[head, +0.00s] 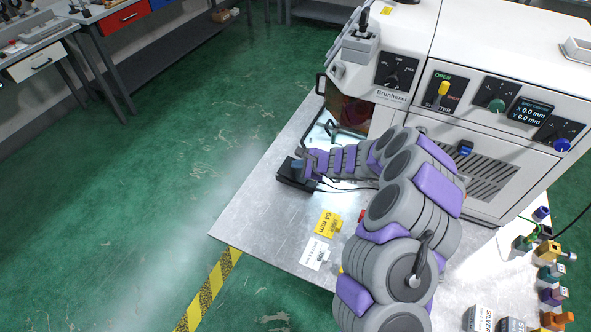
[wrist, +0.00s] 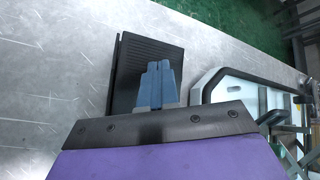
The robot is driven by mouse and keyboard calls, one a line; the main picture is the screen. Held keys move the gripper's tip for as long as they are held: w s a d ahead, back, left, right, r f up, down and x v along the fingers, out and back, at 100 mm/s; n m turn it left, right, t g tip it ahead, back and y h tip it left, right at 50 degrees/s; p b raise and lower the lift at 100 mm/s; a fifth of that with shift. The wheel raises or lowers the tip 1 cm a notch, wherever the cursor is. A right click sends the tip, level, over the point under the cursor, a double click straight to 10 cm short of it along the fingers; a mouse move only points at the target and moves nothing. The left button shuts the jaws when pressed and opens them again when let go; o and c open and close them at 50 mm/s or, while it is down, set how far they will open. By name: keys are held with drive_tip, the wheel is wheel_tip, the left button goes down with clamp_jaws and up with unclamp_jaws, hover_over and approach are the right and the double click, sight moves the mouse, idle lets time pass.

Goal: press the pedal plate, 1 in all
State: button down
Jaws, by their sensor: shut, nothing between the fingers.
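The pedal plate (head: 291,178) is a small black ribbed plate on the metal table, in front of the white machine. In the wrist view the pedal plate (wrist: 140,52) shows its parallel ridges behind my fingers. My gripper (head: 299,166) is at the end of my bent grey and purple arm, over the pedal plate. In the wrist view my gripper (wrist: 159,66) has its blue fingers together with nothing between them. The fingertips overlap the plate in the picture. I cannot tell whether they touch it.
A black handle frame (wrist: 215,82) is close right of my fingers. Yellow and white tags (head: 327,223) lie nearer the front. Small parts and boxes crowd the right corner.

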sight(300, 172)
drive_tip(key=shift+f+b, duration=0.6)
drive_tip(key=shift+f, duration=0.1)
idle(0.7)
drive_tip(key=shift+r, duration=0.15)
drive_tip(key=shift+r+p, duration=0.7)
drive_tip(key=shift+r, duration=0.25)
drive_tip(key=shift+s+d+r+p, duration=0.1)
drive_tip(key=shift+d+r+p, duration=0.05)
drive_tip(key=shift+r+p, duration=0.9)
drive_tip(key=shift+d+r+p, duration=0.1)
drive_tip(key=shift+r+p, duration=0.5)
drive_tip(key=shift+r, duration=0.8)
